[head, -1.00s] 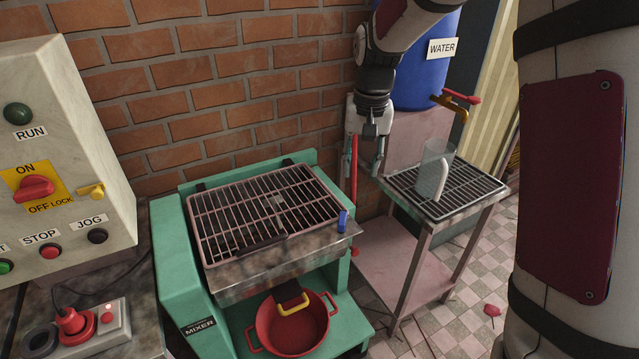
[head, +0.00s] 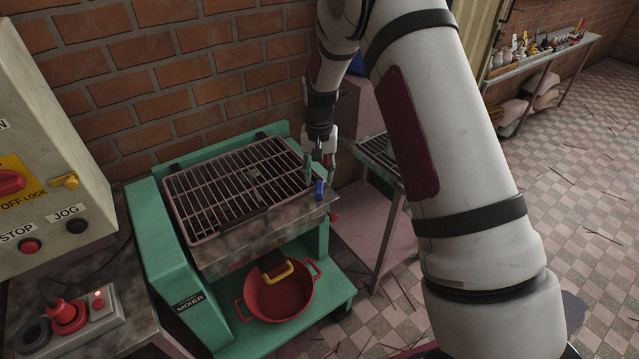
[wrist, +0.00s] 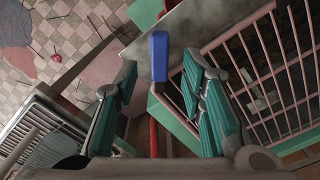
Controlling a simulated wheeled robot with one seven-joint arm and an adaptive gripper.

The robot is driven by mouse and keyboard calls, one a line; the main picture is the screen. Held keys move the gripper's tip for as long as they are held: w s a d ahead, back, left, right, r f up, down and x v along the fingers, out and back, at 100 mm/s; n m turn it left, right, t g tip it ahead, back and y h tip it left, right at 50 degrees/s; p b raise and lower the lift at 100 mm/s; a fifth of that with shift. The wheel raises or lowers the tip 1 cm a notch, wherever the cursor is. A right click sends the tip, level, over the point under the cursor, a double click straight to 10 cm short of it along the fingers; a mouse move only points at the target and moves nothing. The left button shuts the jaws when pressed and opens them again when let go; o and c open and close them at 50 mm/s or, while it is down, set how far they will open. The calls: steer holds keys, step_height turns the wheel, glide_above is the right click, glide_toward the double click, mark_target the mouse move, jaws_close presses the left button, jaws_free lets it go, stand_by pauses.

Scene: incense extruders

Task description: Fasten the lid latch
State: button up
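The blue-handled latch (head: 319,189) stands upright at the right front corner of the mixer (head: 160,240). The pinkish barred lid (head: 205,232) lies flat over the mixer's trough. My gripper (head: 319,174) is open, pointing down just above and behind the blue handle. In the wrist view the blue handle (wrist: 159,57) lies in the gap between my gripper's fingertips (wrist: 160,72), with space on both sides. I cannot tell whether the handle is at fingertip depth. Part of the lid (wrist: 240,60) shows right of the fingers.
A red bar (wrist: 153,135) runs below the blue handle in the wrist view. A small stand with a grate (head: 378,152) is right of the mixer. A red pot (head: 282,293) sits under the trough. A control panel (head: 45,170) stands at the left.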

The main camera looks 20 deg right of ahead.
mark_target(319, 186)
steer(key=shift+f, duration=2)
steer(key=shift+c, duration=0.3)
jaws_close()
